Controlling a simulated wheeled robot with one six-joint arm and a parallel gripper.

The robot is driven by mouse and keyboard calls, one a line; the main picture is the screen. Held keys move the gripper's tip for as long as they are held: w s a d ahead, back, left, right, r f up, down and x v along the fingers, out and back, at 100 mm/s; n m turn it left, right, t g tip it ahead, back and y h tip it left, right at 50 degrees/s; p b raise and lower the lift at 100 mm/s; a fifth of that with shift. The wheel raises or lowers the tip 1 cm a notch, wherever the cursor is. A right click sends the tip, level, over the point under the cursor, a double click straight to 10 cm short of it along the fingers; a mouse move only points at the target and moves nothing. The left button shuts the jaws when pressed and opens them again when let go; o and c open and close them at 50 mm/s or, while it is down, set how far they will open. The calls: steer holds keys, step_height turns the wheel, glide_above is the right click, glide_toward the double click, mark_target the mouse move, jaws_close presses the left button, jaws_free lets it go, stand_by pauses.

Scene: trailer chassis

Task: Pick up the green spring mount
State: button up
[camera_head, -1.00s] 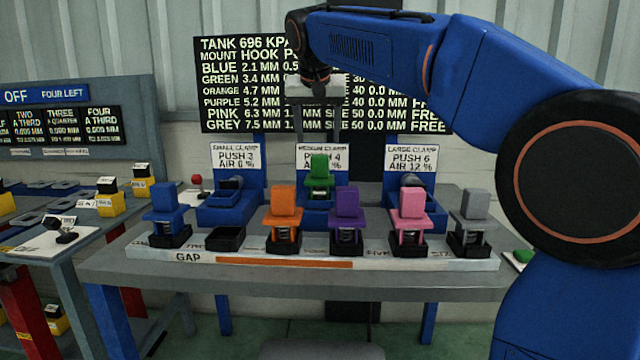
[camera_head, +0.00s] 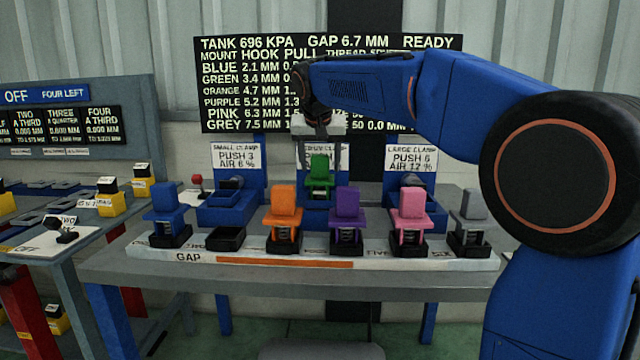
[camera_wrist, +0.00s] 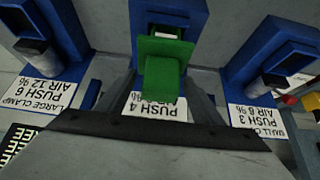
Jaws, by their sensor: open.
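The green spring mount (camera_head: 319,178) stands upright in the blue medium clamp at the back middle of the bench. In the wrist view the green mount (camera_wrist: 165,65) is near the top centre, in front of the blue clamp (camera_wrist: 168,12). My gripper (camera_head: 320,152) is open and empty, pointing down just above the mount in the head view. Its fingers appear to either side of the mount's top. I cannot tell whether they touch it. The mount's spring is mostly hidden.
Blue (camera_head: 166,207), orange (camera_head: 284,207), purple (camera_head: 347,207), pink (camera_head: 411,207) and grey (camera_head: 475,208) mounts stand in the front rack, with one empty dark tray (camera_head: 225,239). The small clamp (camera_head: 230,205) and large clamp (camera_head: 412,185) flank the middle one.

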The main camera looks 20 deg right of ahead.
jaws_close()
steer(key=shift+r, duration=0.1)
